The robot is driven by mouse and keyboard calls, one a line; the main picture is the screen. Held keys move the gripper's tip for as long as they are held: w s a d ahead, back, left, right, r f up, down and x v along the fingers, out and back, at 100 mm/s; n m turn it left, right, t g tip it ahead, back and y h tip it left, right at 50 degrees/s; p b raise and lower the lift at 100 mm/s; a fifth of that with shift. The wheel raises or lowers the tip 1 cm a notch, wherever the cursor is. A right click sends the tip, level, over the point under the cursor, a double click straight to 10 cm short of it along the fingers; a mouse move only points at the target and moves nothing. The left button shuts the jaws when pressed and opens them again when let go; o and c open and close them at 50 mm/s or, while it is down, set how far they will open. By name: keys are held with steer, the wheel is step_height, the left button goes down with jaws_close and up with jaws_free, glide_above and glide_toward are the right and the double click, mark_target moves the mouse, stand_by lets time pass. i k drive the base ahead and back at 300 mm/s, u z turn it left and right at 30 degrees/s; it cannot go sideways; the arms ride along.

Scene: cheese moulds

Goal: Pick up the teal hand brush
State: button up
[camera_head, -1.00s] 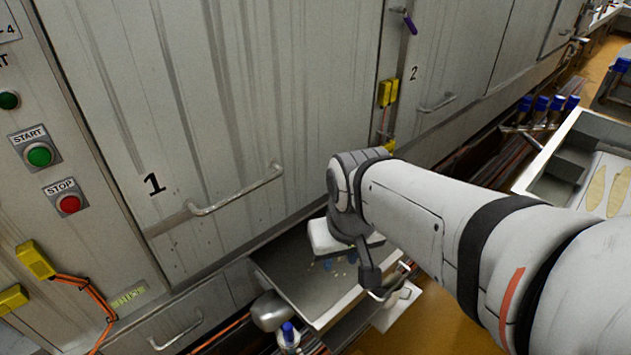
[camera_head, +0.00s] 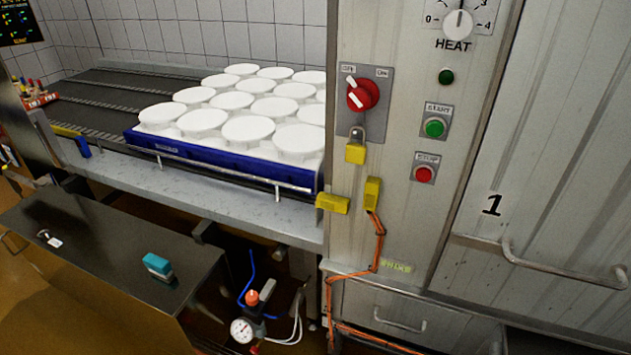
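The teal hand brush (camera_head: 158,266) is a small teal block with a pale edge. It lies on the dark metal table (camera_head: 100,290) at the lower left, near that table's right end. Nothing covers it. My gripper and arm are out of view now, so the gripper's distance from the brush cannot be seen.
A small object with a white tag (camera_head: 50,239) lies left on the same table. Behind it, a blue tray (camera_head: 215,157) of white moulds stands on a conveyor ledge. A gauge (camera_head: 242,330) with hoses sits low beside the table. A control cabinet (camera_head: 400,200) stands right.

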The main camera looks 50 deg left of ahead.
mark_target(160, 266)
steer(key=u, duration=4.7)
steer(key=i, duration=3.15)
steer(key=z, duration=0.05)
